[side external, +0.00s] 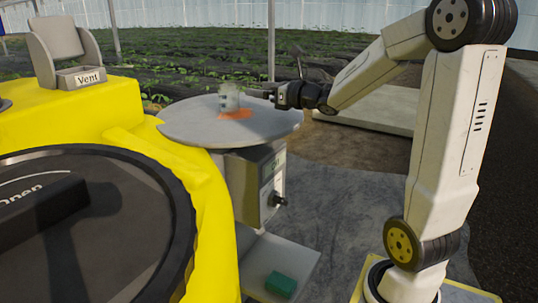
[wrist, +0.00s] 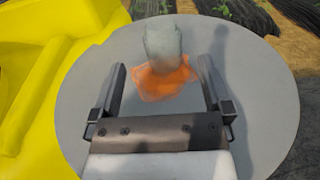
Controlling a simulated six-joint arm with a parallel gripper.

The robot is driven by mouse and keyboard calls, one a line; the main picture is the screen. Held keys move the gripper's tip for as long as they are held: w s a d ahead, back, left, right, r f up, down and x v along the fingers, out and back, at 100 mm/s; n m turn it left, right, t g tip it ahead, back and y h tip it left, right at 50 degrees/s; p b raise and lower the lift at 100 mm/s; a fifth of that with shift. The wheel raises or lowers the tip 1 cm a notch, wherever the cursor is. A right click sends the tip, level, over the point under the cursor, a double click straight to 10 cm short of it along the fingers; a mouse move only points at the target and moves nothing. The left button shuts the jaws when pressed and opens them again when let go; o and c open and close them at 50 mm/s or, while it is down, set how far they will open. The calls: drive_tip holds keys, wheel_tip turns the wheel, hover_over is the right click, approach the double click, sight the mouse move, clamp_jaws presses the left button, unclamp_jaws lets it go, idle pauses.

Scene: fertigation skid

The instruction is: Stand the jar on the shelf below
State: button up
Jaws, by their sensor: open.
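A small clear jar (side external: 229,97) with darker marks stands upright on the round grey plate (side external: 190,130), at an orange patch (side external: 236,114). In the wrist view the jar (wrist: 162,42) looks greyish and cloudy, just beyond my fingertips and roughly in line with the gap between them. My gripper (side external: 271,95) is open and empty, low over the plate's right side, apart from the jar. Both fingers show wide apart in the wrist view (wrist: 161,72). The grey lower shelf (side external: 302,262) sits below the plate, near the bottom of the side view.
A green block (side external: 281,284) lies on the lower shelf's front part. A grey box with a dark knob (side external: 278,199) stands under the plate.

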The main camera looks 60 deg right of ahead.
sight(224, 88)
drive_tip(key=shift+w, duration=0.1)
drive_tip(key=shift+w+a+g+y, duration=0.45)
drive_tip(key=shift+w+g+y, duration=0.15)
drive_tip(key=shift+w+g, duration=0.15)
drive_tip(key=shift+w+a+r+n+g, duration=0.1)
drive_tip(key=shift+w+a+n+g, duration=0.15)
drive_tip(key=shift+w+g, duration=0.4)
drive_tip(key=shift+w+d+r+g, duration=0.2)
drive_tip(key=shift+w+g, duration=0.3)
drive_tip(key=shift+w, duration=0.15)
drive_tip(key=shift+w+d+r+g+h, duration=0.4)
drive_tip(key=shift+w+r+h, duration=0.1)
drive_tip(key=shift+h, duration=0.1)
drive_tip(key=shift+x, duration=1.3)
drive_tip(key=shift+x, duration=2.6)
